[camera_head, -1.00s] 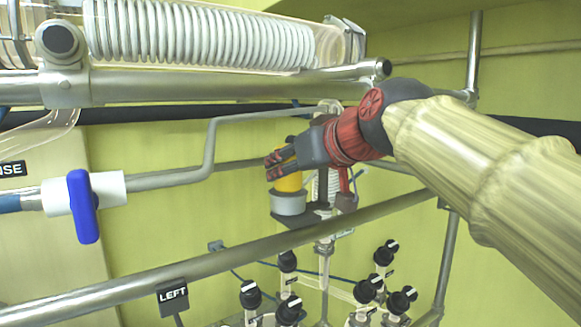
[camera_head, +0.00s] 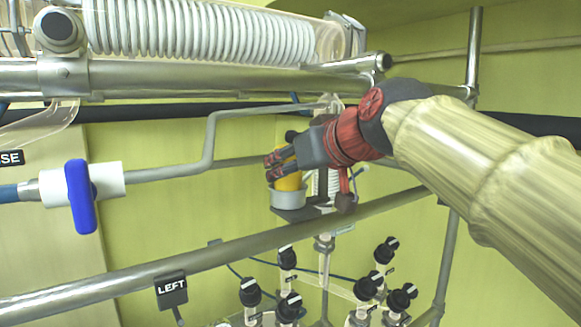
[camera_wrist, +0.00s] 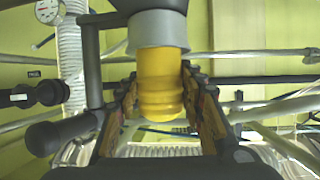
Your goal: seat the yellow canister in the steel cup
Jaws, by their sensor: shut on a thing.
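The yellow canister (camera_head: 288,183) stands at the grey steel cup (camera_head: 288,199), with its lower part hidden by the cup wall in the head view. My gripper (camera_head: 271,168) is shut on the canister, reaching in from the right. In the wrist view the canister (camera_wrist: 162,85) runs between the two fingers of my gripper (camera_wrist: 160,95), and the grey cup (camera_wrist: 158,35) encircles its far end. Some yellow shows beyond the cup's band there. I cannot tell whether the canister touches the cup's bottom.
A steel rail (camera_head: 215,254) crosses in front of and below the cup. A bent pipe (camera_head: 209,140) runs at the left to a blue-handled valve (camera_head: 80,196). A large coil (camera_head: 200,32) lies above. Several black-capped valves (camera_head: 286,257) stand below.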

